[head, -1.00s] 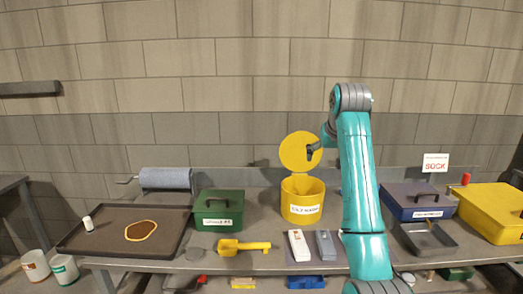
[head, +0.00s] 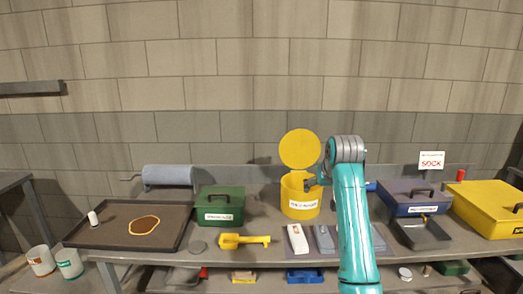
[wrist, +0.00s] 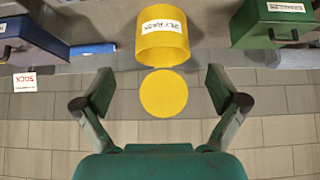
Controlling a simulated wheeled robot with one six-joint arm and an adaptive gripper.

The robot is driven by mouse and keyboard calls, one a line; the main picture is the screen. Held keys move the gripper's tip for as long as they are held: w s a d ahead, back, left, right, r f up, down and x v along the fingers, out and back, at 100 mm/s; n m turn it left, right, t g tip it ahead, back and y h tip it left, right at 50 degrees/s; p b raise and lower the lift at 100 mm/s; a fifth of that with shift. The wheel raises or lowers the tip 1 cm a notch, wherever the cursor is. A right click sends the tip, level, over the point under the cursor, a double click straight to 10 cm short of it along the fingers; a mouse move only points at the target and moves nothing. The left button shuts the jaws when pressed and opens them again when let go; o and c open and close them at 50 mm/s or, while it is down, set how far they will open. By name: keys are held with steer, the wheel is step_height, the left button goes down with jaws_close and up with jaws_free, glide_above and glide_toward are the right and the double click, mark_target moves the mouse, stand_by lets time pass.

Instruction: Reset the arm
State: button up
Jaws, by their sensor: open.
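My gripper (head: 316,182) is beside the yellow bin (head: 299,197) in the head view, at its right, partly hidden by my teal arm. In the wrist view my gripper (wrist: 164,97) has its two fingers wide apart with nothing between them. The yellow bin (wrist: 162,45) shows upside down there, with its round yellow lid (wrist: 164,93) standing open. The lid (head: 299,148) also stands open in the head view. The bin's label is too small to read surely.
A green box (head: 220,207) stands left of the bin, and a dark blue box (head: 414,197) stands at the right. A yellow case (head: 487,207) is at the far right. A dark tray (head: 108,226) with a brown patch lies at the left. A yellow tool (head: 243,241) lies in front.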

steer(key=s+f+t, duration=0.1)
steer(key=s+f, duration=0.3)
steer(key=f, duration=0.8)
steer(key=s+f, duration=0.4)
steer(key=f, duration=0.8)
steer(key=s+f+t, duration=0.2)
steer(key=s+f, duration=1.4)
steer(key=s, duration=0.4)
steer(key=s+t, duration=0.2)
steer(key=s, duration=2.1)
steer(key=s+r+t, duration=0.2)
steer(key=s+r, duration=1.3)
steer(key=s, duration=0.4)
steer(key=shift+a, duration=0.25)
